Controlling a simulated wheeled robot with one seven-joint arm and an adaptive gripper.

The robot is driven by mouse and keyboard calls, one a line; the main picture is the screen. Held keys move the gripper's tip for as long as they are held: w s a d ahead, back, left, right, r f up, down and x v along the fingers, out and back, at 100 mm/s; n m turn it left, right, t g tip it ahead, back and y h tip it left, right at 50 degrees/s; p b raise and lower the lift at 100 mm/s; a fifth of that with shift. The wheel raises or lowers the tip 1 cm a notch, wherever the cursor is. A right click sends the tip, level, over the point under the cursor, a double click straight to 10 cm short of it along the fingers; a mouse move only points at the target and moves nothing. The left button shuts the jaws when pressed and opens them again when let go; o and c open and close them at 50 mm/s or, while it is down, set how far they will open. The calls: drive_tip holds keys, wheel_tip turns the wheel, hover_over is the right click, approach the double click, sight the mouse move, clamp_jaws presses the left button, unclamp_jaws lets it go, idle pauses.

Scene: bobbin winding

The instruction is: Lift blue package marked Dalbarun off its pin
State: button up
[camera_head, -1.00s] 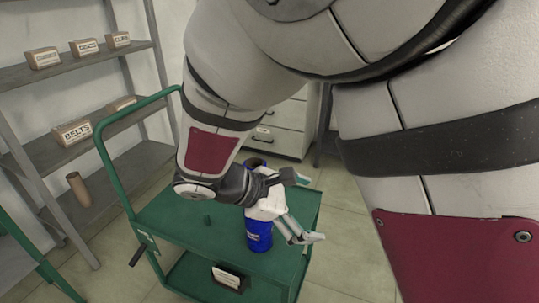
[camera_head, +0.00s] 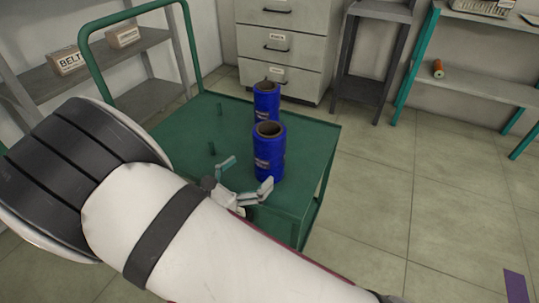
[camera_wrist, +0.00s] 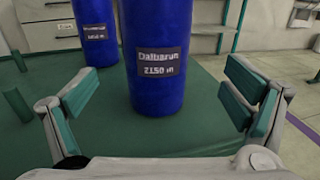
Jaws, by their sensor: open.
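The blue package marked Dalbarun (camera_wrist: 157,60) stands upright in the middle of the wrist view, its label reading "Dalbarun 2150 m". In the head view it is the nearer blue package (camera_head: 269,152) on the green cart, with a brown hollow core at its top. Any pin under it is hidden. My gripper (camera_head: 246,176) is open just in front of the package. In the wrist view my gripper's two fingers (camera_wrist: 160,105) are spread to either side, with the package beyond and between them, apart from both.
A second blue package (camera_head: 266,100) stands behind; it also shows in the wrist view (camera_wrist: 92,30). Bare pins (camera_head: 212,148) stand left of the packages on the green cart (camera_head: 318,140). Grey drawers (camera_head: 280,45) and shelves stand beyond. An orange bobbin (camera_head: 438,69) sits on a right shelf.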

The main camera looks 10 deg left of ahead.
sight(270, 123)
drive_tip(key=shift+b+x, duration=1.15)
drive_tip(key=shift+x, duration=3.2)
drive_tip(key=shift+w+a+r, duration=0.1)
drive_tip(key=shift+a, duration=0.1)
drive_tip(key=c, duration=1.5)
wheel_tip(270, 123, up, 10)
drive_tip(key=p, duration=0.3)
